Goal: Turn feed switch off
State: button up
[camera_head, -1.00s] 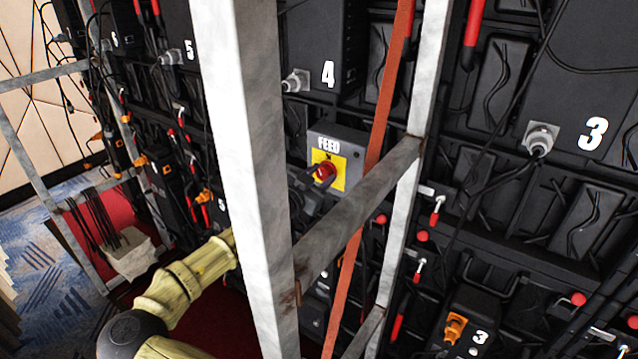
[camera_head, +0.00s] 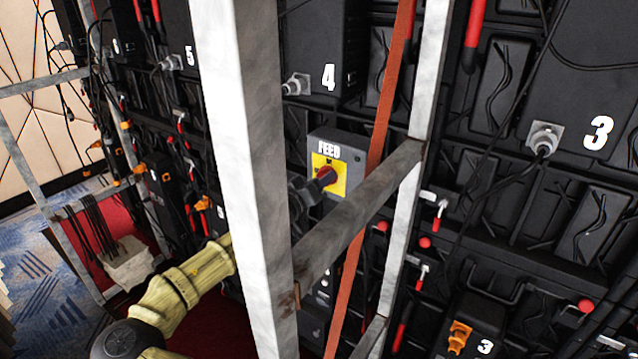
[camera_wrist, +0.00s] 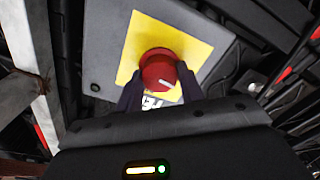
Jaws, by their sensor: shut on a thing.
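The feed switch is a red rotary knob (camera_head: 327,176) on a yellow plate (camera_head: 341,187), fixed to a grey box (camera_head: 352,148) labelled FEED. In the wrist view the red knob (camera_wrist: 158,70) sits between the two dark fingers of my gripper (camera_wrist: 160,92), which is shut on it. A pale line on the knob's face points sideways, slanted in that view. The fingers cover part of the FEED lettering. In the head view my gripper (camera_head: 312,188) reaches the knob from the left, partly hidden behind the metal post.
A thick pale metal post (camera_head: 245,150) and a slanted crossbar (camera_head: 365,205) stand in front of my arm and the box. An orange strap (camera_head: 381,130) hangs just right of the box. Black panels with cables fill the wall behind.

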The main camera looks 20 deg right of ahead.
jog(key=shift+s+d+f+n, duration=0.1)
jog(key=shift+n, duration=0.7)
jog(key=o, duration=1)
jog(key=b+v, duration=0.2)
jog(key=v, duration=1.5)
jog(key=shift+a+b, duration=0.25)
jog(key=shift+b, duration=0.1)
